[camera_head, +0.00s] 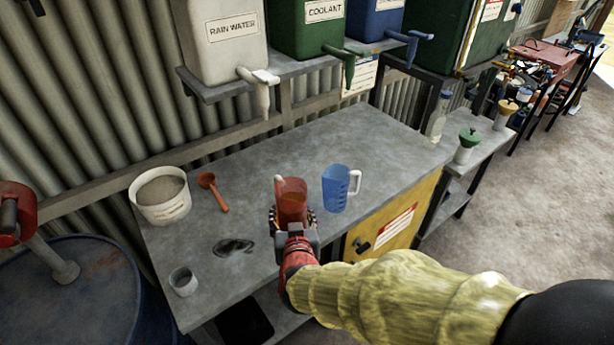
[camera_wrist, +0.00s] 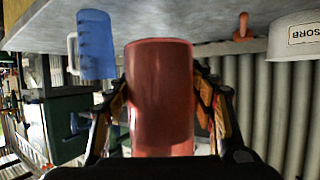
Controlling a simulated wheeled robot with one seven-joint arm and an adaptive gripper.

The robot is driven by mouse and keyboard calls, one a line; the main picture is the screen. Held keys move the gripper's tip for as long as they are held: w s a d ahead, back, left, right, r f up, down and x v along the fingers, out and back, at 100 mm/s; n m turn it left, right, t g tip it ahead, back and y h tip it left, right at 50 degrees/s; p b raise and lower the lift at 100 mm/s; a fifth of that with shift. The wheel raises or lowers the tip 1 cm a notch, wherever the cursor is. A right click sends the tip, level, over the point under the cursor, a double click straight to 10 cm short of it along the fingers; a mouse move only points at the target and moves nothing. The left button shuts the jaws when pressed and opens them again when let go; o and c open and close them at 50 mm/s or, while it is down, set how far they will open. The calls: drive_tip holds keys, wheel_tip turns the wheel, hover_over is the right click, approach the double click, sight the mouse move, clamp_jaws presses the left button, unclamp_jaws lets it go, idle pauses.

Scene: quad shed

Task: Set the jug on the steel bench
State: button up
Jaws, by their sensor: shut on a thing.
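A translucent red jug (camera_head: 292,200) is held upright in my gripper (camera_head: 292,222), over the front part of the steel bench (camera_head: 345,135). The gripper is shut on it, with a finger on either side. The red jug (camera_wrist: 160,95) fills the middle of the wrist view between both fingers (camera_wrist: 162,105). I cannot tell whether its base touches the bench top. A blue jug (camera_head: 336,188) with a white handle stands on the bench just right of the red one. It also shows in the wrist view (camera_wrist: 96,45).
Tanks with taps (camera_head: 262,90) hang above the back. The back middle is clear. A blue drum (camera_head: 75,300) stands at left.

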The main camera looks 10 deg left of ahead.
drive_tip(key=s+a+r+y, duration=0.1)
drive_tip(key=s+a+r, duration=0.1)
drive_tip(key=s+a, duration=0.2)
drive_tip(key=shift+n, duration=0.4)
drive_tip(key=w+f+b, duration=0.2)
drive_tip(key=w+f, duration=0.1)
drive_tip(key=w, duration=0.1)
drive_tip(key=w+d+f+b, duration=0.1)
drive_tip(key=w+f+b, duration=0.1)
drive_tip(key=w+f, duration=0.1)
drive_tip(key=w+d+f+b, duration=0.1)
drive_tip(key=w+f+b, duration=0.1)
drive_tip(key=w, duration=0.4)
drive_tip(key=shift+f+b, duration=0.35)
drive_tip(key=shift+f, duration=0.3)
drive_tip(key=shift+w+f, duration=0.25)
drive_tip(key=shift+f, duration=0.05)
wheel_tip(320, 180, down, 3)
drive_tip(key=shift+w+f+b, duration=0.15)
drive_tip(key=shift+b, duration=1)
drive_tip(key=o, duration=1.7)
drive_tip(key=shift+f, duration=0.1)
